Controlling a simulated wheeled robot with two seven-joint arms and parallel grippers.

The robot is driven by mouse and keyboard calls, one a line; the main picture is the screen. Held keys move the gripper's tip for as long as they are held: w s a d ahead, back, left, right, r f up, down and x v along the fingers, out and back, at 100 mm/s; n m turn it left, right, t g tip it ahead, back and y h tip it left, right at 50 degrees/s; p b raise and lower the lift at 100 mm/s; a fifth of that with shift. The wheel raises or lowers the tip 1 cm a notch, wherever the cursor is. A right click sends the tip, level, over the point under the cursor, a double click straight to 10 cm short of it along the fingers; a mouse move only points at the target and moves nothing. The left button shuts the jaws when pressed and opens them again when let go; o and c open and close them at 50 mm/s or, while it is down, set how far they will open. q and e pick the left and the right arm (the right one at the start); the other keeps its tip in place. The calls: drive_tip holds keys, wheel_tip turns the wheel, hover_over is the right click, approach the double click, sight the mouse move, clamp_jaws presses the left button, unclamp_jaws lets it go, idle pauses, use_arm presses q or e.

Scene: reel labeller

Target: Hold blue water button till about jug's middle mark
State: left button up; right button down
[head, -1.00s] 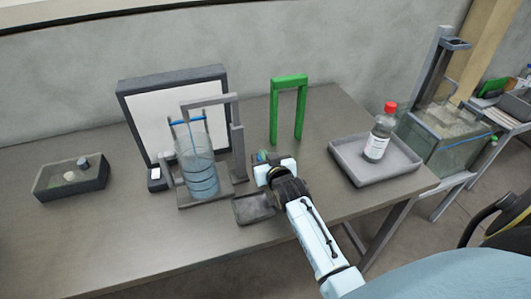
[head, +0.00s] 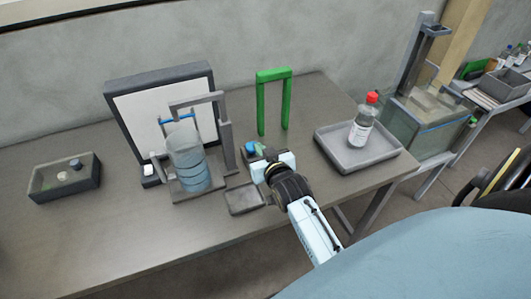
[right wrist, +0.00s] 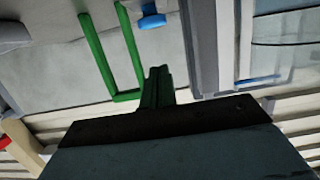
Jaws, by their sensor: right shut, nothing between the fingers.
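The clear jug (head: 188,160) stands upright under a grey frame, with bluish water and dark rings around it. The exact water level is hard to tell. In the right wrist view, part of the jug (right wrist: 285,30) shows upside down at the right. The blue button (right wrist: 152,20) is at the top of that view, beside the green arch. My right gripper (right wrist: 157,85) is shut and empty, its fingertips apart from the button in the picture. In the head view, my right gripper (head: 259,152) is right of the jug. My left gripper is not in view.
A green arch (head: 259,105) stands behind my right gripper. A grey tray (head: 335,157) holds a red-capped bottle (head: 362,125) at the right. A dark box (head: 45,190) is at the left. The front left tabletop is clear.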

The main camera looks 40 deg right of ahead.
drive_tip(key=v, duration=0.3)
drive_tip(key=shift+s+r, duration=0.15)
drive_tip(key=shift+s, duration=0.1)
idle(1.0)
